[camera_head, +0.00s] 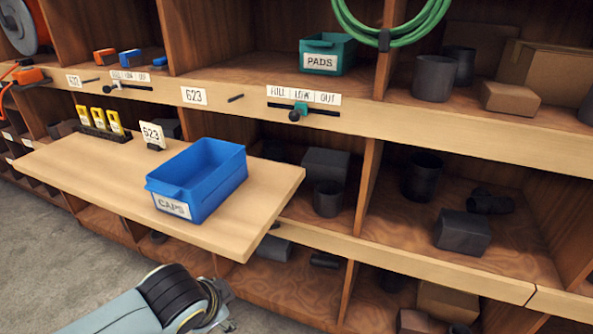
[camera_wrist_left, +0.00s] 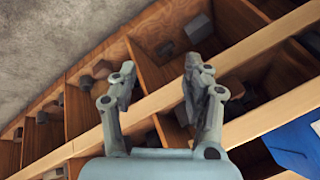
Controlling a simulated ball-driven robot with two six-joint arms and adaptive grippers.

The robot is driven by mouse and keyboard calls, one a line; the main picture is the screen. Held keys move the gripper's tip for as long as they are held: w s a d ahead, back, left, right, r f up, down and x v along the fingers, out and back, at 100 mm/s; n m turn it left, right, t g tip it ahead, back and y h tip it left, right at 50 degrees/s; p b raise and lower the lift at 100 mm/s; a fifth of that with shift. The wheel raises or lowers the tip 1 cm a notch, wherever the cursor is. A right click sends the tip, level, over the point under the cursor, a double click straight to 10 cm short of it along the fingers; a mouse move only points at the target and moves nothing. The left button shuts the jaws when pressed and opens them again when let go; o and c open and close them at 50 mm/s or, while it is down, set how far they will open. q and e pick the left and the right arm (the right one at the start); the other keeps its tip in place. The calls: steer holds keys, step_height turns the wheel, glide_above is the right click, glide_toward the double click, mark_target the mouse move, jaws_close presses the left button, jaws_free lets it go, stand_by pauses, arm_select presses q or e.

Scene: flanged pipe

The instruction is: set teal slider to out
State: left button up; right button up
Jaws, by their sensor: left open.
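The teal slider (camera_head: 301,108), with a dark round knob, sits on a dark slot in the shelf's front edge. Above it is a white label strip (camera_head: 279,92) reading FULL, LOW, OUT. The slider stands under the LOW part, near the middle. My left gripper (camera_wrist_left: 158,68) is open and empty in the left wrist view, its two fingers apart in front of the lower shelves. In the head view my left arm is at the bottom, below the fold-out board and well away from the slider; its fingers are not clear there. My right gripper is not in view.
A wooden board (camera_head: 265,190) juts out, bearing a blue CAPS bin (camera_head: 202,178), a 623 card (camera_head: 153,135) and yellow tags (camera_head: 97,118). A teal PADS bin (camera_head: 327,55) stands above the slider. Another slider (camera_head: 117,85) is at left. Room before the teal slider looks free.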

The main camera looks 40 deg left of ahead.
arm_select(q)
step_height(320, 180, up, 12)
steer(key=w+t, duration=0.1)
steer(key=w, duration=0.1)
steer(key=w+a+r+m+t+y, duration=0.1)
steer(key=w, duration=0.1)
steer(key=w+a+r+m+t+y, duration=0.1)
steer(key=w+a+r+m, duration=0.1)
steer(key=w+a+r+m+t+y, duration=0.1)
steer(key=w+r+m, duration=0.1)
steer(key=w, duration=0.1)
steer(key=shift+a+t+p, duration=0.3)
steer(key=shift+p, duration=0.05)
steer(key=w+a+r+m+t+y, duration=0.1)
steer(key=w+a+r+m+t, duration=0.1)
steer(key=w+r+m+t, duration=0.25)
steer(key=m+t+h, duration=0.3)
steer(key=m+t, duration=0.1)
steer(key=m, duration=0.9)
glide_toward(292, 119)
steer(key=x, duration=1.3)
steer(key=shift+s, duration=0.1)
jaws_close()
